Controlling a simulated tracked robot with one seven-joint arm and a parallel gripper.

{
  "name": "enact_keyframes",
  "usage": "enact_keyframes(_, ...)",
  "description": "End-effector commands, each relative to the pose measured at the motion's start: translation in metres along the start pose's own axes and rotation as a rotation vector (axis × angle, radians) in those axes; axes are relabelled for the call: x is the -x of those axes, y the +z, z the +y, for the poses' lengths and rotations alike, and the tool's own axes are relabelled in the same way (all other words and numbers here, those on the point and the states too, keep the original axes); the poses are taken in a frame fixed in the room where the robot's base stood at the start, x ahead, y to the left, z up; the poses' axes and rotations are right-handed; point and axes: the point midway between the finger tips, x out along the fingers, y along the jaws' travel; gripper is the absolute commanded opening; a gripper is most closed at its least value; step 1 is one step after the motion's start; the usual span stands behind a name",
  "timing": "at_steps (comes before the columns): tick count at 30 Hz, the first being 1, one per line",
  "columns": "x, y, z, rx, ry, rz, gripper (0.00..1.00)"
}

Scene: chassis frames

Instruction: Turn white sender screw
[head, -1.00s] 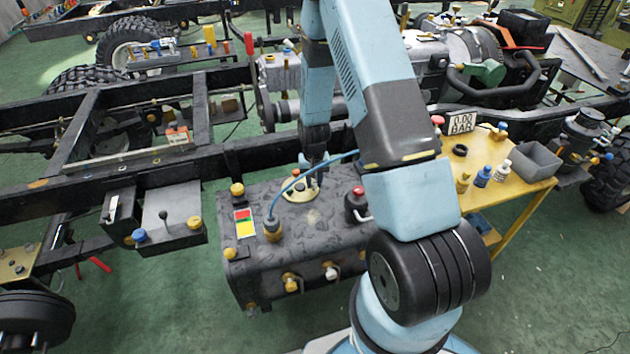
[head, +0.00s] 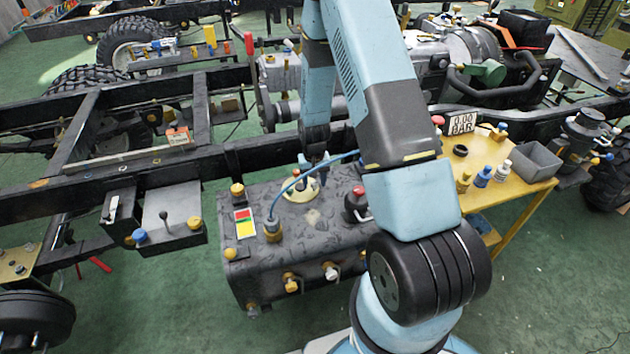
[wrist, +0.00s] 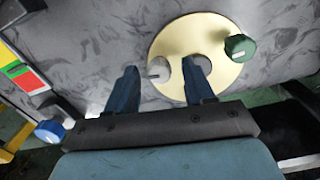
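The white sender screw (wrist: 161,70) sits near the left edge of a round cream sender plate (wrist: 180,75) on the dark tank. A green screw (wrist: 240,47) sits on the plate's right side. My gripper (wrist: 163,75) is open, its two blue fingers apart. In the wrist view the white screw shows between the fingertips, with a gap on each side. Whether the fingers reach down to its height is unclear. In the head view my gripper (head: 313,168) is over the plate (head: 300,190), and the white screw is too small to make out.
The dark tank (head: 290,240) carries a blue hose (head: 345,156) arching beside the gripper. A red-capped fitting (head: 357,203) stands to the right and a coloured label (head: 245,224) to the left. A yellow bench (head: 480,205) with small bottles stands at right.

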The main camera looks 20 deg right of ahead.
Motion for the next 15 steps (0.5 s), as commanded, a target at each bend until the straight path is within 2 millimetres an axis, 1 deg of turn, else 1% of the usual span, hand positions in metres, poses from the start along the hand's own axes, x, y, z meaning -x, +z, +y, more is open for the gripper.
enact_keyframes(5,0.0,0.0,0.0,0.0,0.0,-0.001,0.53)
enact_keyframes(8,0.003,0.0,0.0,-0.001,0.0,0.0,0.53)
enact_keyframes(11,0.012,0.0,0.0,-0.001,0.0,0.001,0.53)
enact_keyframes(15,0.032,0.0,0.0,0.0,0.0,0.002,0.53)
